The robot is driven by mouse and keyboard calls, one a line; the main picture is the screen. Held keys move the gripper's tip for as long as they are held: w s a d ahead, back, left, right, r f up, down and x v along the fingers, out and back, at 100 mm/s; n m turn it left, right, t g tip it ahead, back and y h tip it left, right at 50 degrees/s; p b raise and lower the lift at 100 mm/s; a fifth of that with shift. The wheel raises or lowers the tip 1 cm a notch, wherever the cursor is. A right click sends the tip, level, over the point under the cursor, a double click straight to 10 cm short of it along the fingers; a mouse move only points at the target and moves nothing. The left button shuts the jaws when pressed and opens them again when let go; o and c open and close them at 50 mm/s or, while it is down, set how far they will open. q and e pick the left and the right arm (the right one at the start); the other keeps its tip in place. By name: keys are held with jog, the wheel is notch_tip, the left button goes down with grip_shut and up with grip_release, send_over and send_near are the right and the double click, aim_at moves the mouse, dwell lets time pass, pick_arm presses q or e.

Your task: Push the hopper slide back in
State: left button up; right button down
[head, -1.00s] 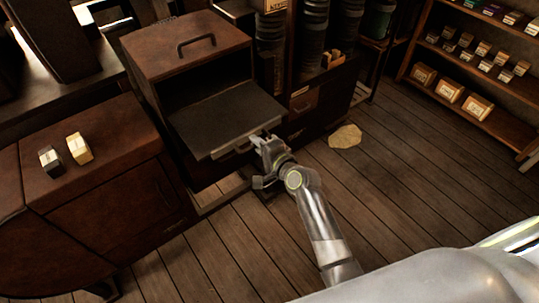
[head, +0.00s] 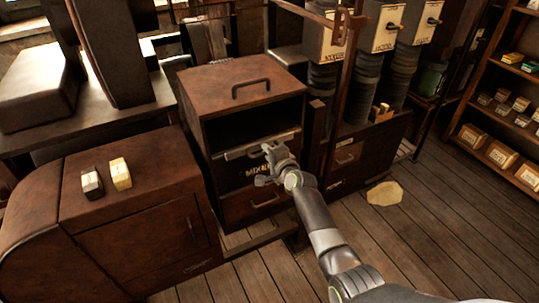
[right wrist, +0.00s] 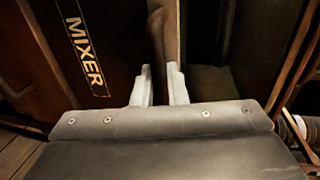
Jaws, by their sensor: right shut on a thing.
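The hopper slide is a dark flat plate with a pale metal front strip (head: 240,153). It lies in the open bay of the brown mixer cabinet (head: 222,85), with its strip close to the cabinet's front face. My right gripper (head: 268,152) is shut on the strip, right of its middle. My left gripper is not in view.
A drawer (head: 262,204) sits below the MIXER label. A brown cabinet (head: 140,225) with a dark block (head: 92,184) and a yellow block (head: 120,174) stands at left. A pale patch (head: 384,193) lies on the open wooden floor at right.

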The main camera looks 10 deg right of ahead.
jog(key=shift+w+r, duration=0.1)
jog(key=shift+r, duration=0.1)
jog(key=c, duration=1.5)
grip_release()
jog(key=shift+c, duration=0.2)
jog(key=shift+s+d, duration=0.1)
jog(key=shift+s, duration=0.3)
jog(key=v, duration=1.6)
jog(key=shift+s, duration=0.3)
jog(key=shift+d+f, duration=0.1)
